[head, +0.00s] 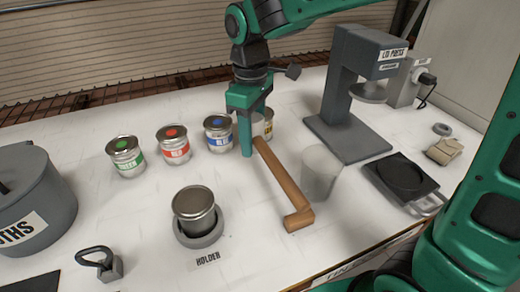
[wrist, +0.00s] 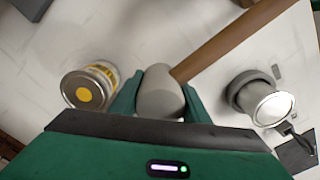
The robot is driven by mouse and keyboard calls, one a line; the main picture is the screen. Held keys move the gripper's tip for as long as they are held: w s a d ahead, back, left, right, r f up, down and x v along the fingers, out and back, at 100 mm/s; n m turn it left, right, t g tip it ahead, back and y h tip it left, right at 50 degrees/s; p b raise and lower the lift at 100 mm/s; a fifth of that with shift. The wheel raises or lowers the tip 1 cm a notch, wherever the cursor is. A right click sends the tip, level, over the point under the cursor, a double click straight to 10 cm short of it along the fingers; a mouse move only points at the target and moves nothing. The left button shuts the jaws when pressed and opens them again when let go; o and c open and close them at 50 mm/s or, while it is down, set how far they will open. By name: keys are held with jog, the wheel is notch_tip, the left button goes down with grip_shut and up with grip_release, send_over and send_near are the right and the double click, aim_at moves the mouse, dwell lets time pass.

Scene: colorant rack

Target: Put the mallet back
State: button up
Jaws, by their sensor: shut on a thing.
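The mallet has a long wooden handle (head: 279,172) that runs from my gripper (head: 252,140) down and right in the head view, ending in a short crosspiece. In the wrist view my gripper (wrist: 160,100) is shut on the mallet's rounded grey head (wrist: 160,95), one finger on each side. The handle (wrist: 235,40) slants away to the upper right there. I cannot tell whether the mallet touches the table.
A yellow-labelled tin (wrist: 92,84) stands close beside my gripper. Green (head: 126,156), red (head: 173,144) and blue (head: 218,133) tins stand left. A tin (head: 194,206) sits in the holder (head: 200,238). A translucent cup (head: 320,172) stands right of the handle, before the lid press (head: 345,135).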

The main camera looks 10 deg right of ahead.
aim_at(260, 115)
jog(key=shift+w+d+f, duration=0.25)
jog(key=shift+d+f, duration=0.1)
jog(key=shift+d, duration=0.15)
jog(key=shift+w+d+f, duration=0.2)
jog(key=shift+d+f, duration=0.15)
jog(key=shift+d, duration=0.15)
jog(key=shift+f, duration=2)
jog(key=o, duration=1.4)
jog(key=shift+f, duration=0.1)
notch_tip(260, 115, up, 12)
jog(key=shift+r, duration=0.15)
